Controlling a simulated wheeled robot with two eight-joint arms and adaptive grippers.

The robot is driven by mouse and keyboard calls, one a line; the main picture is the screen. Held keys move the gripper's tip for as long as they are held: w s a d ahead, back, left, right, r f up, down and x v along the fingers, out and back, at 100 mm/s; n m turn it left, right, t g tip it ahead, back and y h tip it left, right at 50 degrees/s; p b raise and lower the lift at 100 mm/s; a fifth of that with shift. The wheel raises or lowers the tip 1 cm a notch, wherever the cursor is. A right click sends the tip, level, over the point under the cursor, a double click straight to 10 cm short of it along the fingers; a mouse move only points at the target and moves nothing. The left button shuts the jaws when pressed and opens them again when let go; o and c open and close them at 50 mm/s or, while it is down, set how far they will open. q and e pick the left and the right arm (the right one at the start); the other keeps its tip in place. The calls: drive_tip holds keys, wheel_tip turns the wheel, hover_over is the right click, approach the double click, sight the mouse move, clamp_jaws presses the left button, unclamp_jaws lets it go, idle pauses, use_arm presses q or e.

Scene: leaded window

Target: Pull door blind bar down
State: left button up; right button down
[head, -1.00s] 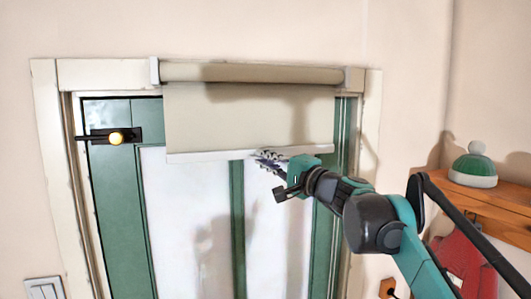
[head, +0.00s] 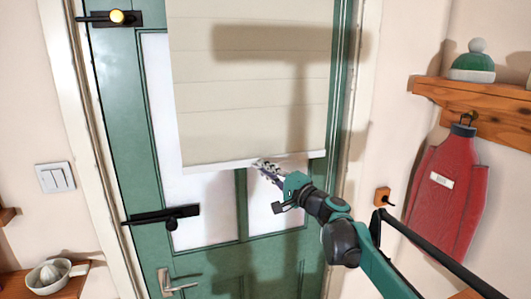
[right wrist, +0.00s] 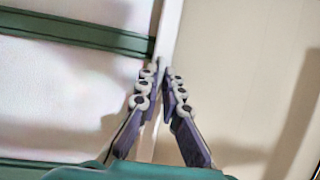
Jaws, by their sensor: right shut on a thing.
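The beige blind (head: 250,90) hangs over the upper part of the green door (head: 115,110), with its white bottom bar (head: 215,165) across the glass panes. My right gripper (head: 262,168) is shut on the bar near its middle. In the right wrist view the two fingers of my right gripper (right wrist: 160,78) close on either side of the white bar (right wrist: 168,35), with the blind fabric (right wrist: 240,60) to the right. My left gripper is not in view.
A black latch (head: 165,215) and a metal door handle (head: 175,283) are on the door below the bar, to the left. A wooden shelf (head: 490,108) with a green hat (head: 473,65) is on the right wall, a red garment (head: 447,190) hanging below.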

wheel_tip(320, 180, down, 38)
drive_tip(key=b, duration=1.9)
drive_tip(key=shift+s+a, duration=0.1)
drive_tip(key=c, duration=1.7)
unclamp_jaws()
drive_tip(key=shift+f, duration=0.1)
drive_tip(key=v, duration=1.2)
